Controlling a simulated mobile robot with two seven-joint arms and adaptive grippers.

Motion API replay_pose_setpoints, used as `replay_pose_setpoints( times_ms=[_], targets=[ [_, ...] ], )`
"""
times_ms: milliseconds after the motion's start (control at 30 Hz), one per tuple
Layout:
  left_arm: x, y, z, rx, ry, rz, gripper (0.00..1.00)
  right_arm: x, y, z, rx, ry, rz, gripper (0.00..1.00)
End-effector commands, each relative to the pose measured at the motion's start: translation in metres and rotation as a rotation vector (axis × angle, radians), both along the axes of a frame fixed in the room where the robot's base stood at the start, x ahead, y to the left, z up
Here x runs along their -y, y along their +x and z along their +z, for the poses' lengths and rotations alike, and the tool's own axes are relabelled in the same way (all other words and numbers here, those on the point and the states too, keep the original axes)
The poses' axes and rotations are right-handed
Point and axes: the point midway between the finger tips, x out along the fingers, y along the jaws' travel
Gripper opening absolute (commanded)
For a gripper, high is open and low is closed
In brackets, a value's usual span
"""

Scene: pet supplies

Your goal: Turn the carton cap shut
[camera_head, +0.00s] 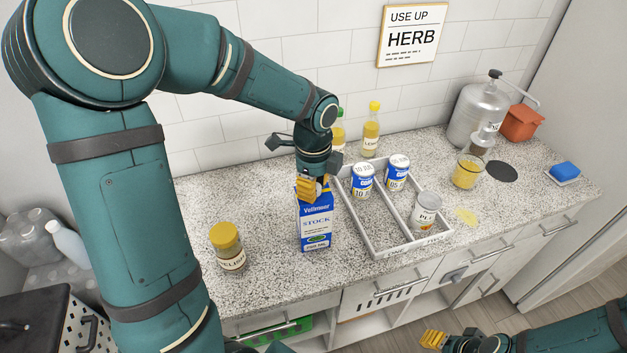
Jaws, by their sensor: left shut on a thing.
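The blue and white stock carton (316,228) stands upright on the speckled counter, left of the white divided tray. My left gripper (308,188) points down at the carton's top, its yellow fingertips shut on the carton cap. The fingers and wrist hide the cap, so how far it is turned does not show. My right gripper (433,340) is low at the bottom right, in front of the drawers and away from the carton. Its yellow fingertips show, but I cannot tell whether they are open or shut.
The white tray (385,248) holds several cans close to the carton's right. A yellow-lidded relish jar (228,248) stands to the left. Bottles (370,138) stand behind. A glass (467,172), metal canister (477,115) and blue sponge (565,169) are farther right.

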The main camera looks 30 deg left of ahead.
Motion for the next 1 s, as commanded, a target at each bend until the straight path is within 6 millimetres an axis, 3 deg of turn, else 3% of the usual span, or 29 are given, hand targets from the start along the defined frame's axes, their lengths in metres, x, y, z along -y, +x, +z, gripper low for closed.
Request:
replay_pose_setpoints(
  times_ms=[300, 800, 833, 900, 1000],
  targets=[
    [0.0002, -0.001, -0.001, -0.004, -0.001, -0.105, 0.0, 0.0005, -0.0004, 0.0081, 0.0, 0.001, 0.0, 0.47],
    [0.0003, -0.0011, -0.0016, -0.004, 0.0, -0.123, 0.0, 0.0006, -0.0004, 0.0085, 0.0, 0.001, -0.001, 0.47],
    [0.0003, -0.0011, -0.0016, -0.004, 0.0, -0.123, 0.4, 0.0006, -0.0004, 0.0085, 0.0, 0.001, -0.001, 0.47],
    [0.0002, -0.001, -0.0015, -0.004, 0.0, -0.123, 0.65, 0.0005, -0.0004, 0.0086, 0.0, 0.001, -0.001, 0.47],
    [0.0002, -0.0007, -0.0011, -0.003, 0.0, -0.122, 0.66, 0.0005, -0.0004, 0.0086, 0.0, 0.001, -0.001, 0.47]
  ],
)
